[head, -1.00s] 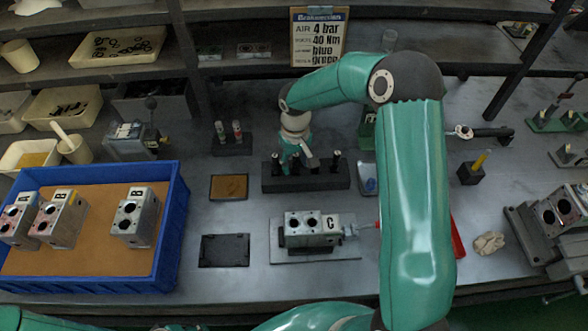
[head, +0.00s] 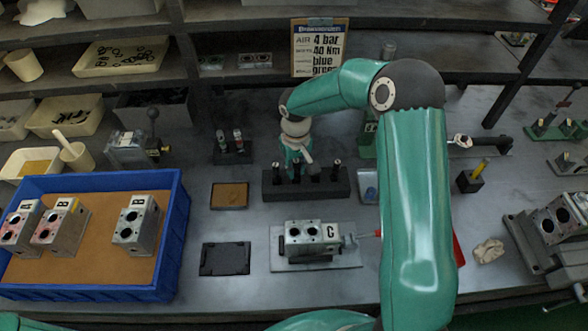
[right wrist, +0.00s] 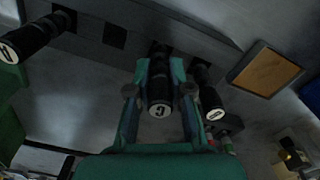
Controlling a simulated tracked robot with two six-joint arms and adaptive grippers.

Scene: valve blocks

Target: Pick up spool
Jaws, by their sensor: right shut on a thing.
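Several dark spools stand in a dark rack (head: 275,190) at the middle of the bench. My right gripper (head: 299,172) reaches down over the rack. In the right wrist view its two fingers are shut on a black spool (right wrist: 158,88) with a white end that bears a dark letter, like C or G. I cannot tell whether this spool is still seated. Another spool (right wrist: 210,98) stands close beside the right finger, and one more (right wrist: 28,38) is at the far left. A grey valve block marked C (head: 312,238) sits on a plate in front of the rack. My left gripper is out of view.
A blue crate (head: 180,225) holds several valve blocks at left. A small stand (head: 233,153) with two pieces, a brown-topped tray (head: 229,195) and a black tray (head: 225,258) lie left of the rack. My right arm hides bench to the right.

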